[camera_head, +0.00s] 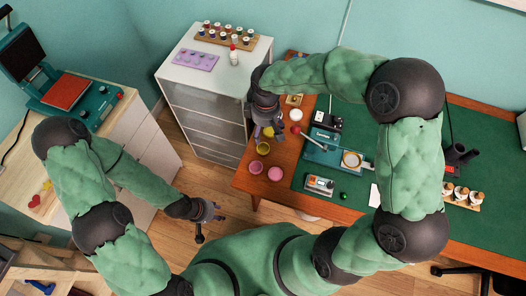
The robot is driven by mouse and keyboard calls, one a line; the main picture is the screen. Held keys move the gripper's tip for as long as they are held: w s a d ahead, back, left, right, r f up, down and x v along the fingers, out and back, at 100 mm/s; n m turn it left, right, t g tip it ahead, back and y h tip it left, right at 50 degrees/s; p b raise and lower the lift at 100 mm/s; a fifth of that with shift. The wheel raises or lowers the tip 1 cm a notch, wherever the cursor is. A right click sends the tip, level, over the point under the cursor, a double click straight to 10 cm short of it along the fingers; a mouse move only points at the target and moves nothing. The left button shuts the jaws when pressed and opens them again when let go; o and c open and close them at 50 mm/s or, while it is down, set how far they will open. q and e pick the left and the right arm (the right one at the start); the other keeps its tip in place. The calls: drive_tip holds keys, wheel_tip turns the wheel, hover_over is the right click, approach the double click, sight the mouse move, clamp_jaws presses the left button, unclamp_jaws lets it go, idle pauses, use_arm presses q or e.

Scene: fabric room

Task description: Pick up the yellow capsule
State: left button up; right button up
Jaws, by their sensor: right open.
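A small yellow round, cup-like piece (263,148), which looks like the yellow capsule, stands near the left edge of the wooden desk (262,190). My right gripper (267,132) points down over the desk just behind it and is open. A bit of yellow also shows at its fingers; I cannot tell whether it is a separate piece. I cannot tell whether the fingers touch anything. My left gripper (204,222) hangs low over the floor, away from the desk; its fingers are too small to read.
Two pink round pieces (275,173) stand in front of the yellow one, and a white round piece (296,115) lies behind right. A teal press-like tool (328,150) is on the green mat (345,200). A white drawer cabinet (205,100) stands left of the desk.

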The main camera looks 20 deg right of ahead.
drive_tip(key=b, duration=0.2)
hover_over(263, 149)
drive_tip(key=f, duration=0.6)
drive_tip(key=shift+s+d, duration=0.2)
drive_tip(key=shift+d, duration=0.1)
drive_tip(key=f+b, duration=0.1)
drive_tip(key=f, duration=0.2)
drive_tip(key=f+b, duration=0.1)
drive_tip(key=f, duration=0.1)
drive_tip(key=shift+w+a+f+b, duration=0.1)
drive_tip(key=shift+a+b, duration=0.2)
drive_tip(key=c, duration=0.9)
